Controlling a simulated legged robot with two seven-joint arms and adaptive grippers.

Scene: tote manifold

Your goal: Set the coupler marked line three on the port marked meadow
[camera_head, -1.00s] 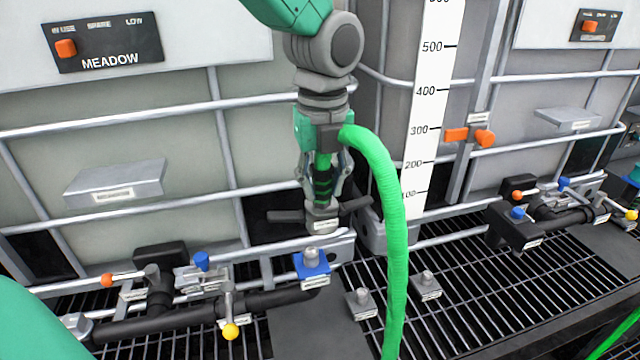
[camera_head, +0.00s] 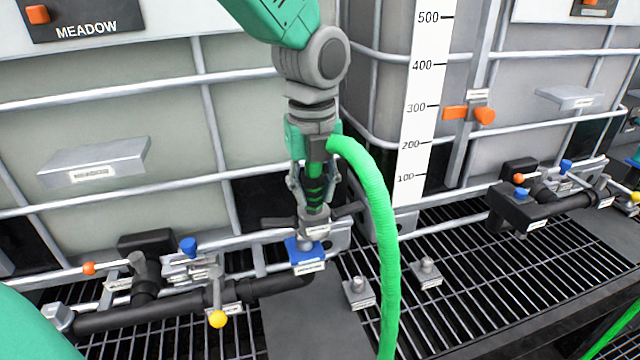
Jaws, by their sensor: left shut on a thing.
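My left gripper (camera_head: 315,185) is shut on a coupler (camera_head: 316,226), which has a grey body, dark side handles and a pale label too small to read. A green hose (camera_head: 380,240) runs from it down to the bottom edge. The coupler is roughly upright over the blue port (camera_head: 305,254), overlapping its grey stub; I cannot tell whether they touch or the coupler is seated. This port is on the black pipe of the tank whose sign (camera_head: 86,22) reads MEADOW. My right gripper is not in view.
Two grey stubs on plates (camera_head: 359,291) (camera_head: 427,271) stand right of the blue port. The pipe has a yellow-knobbed lever (camera_head: 218,318) and a blue-capped valve (camera_head: 188,247). A second tank with a dark manifold (camera_head: 513,210) stands at right. Dark grating (camera_head: 460,300) lies in front.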

